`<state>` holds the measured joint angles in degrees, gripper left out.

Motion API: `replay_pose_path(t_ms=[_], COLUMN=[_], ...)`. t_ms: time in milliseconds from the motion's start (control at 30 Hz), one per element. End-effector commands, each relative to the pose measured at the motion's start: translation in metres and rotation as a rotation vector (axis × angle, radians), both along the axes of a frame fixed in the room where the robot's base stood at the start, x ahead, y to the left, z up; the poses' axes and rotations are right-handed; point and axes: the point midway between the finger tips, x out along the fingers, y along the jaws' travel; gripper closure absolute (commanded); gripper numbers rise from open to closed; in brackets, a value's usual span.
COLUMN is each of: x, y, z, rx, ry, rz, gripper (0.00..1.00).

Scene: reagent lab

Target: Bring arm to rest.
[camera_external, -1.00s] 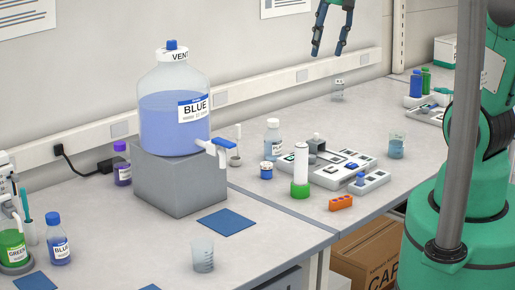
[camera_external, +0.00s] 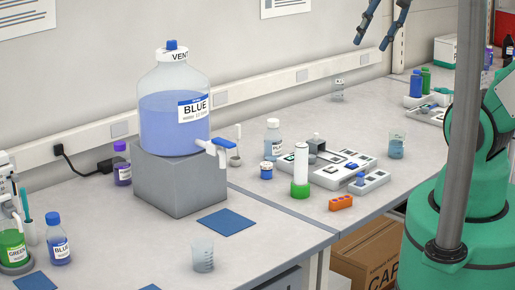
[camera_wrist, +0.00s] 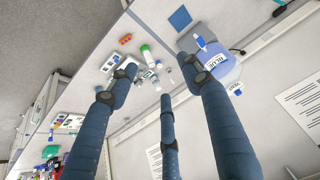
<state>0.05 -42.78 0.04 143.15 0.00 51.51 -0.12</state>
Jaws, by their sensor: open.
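My gripper (camera_external: 376,36) is at the top of the external view, high above the back of the bench near the wall. Its blue fingers are spread and hold nothing. In the wrist view the three fingers of my gripper (camera_wrist: 155,85) stand apart with the bench far below them. My green arm and base are at the right of the external view, partly behind a grey pole. The upper part of my arm is out of the frame.
A large carboy (camera_external: 172,115) of blue liquid stands on a grey block (camera_external: 182,186). A white tray (camera_external: 322,178), a green-based cylinder (camera_external: 300,172), an orange rack (camera_external: 341,203) and a beaker (camera_external: 396,146) stand on the bench. Air around my gripper is clear; the wall is behind.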

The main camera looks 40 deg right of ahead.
Motion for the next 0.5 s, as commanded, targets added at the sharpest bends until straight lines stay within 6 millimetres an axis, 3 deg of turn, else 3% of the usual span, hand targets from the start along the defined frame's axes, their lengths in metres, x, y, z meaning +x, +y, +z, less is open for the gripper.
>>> replay_pose_path(t_ms=[500], x=[-0.0013], y=[0.0003], z=[-0.0052], rx=[0.0], ry=[-0.001], rz=[-0.001], gripper=[0.51])
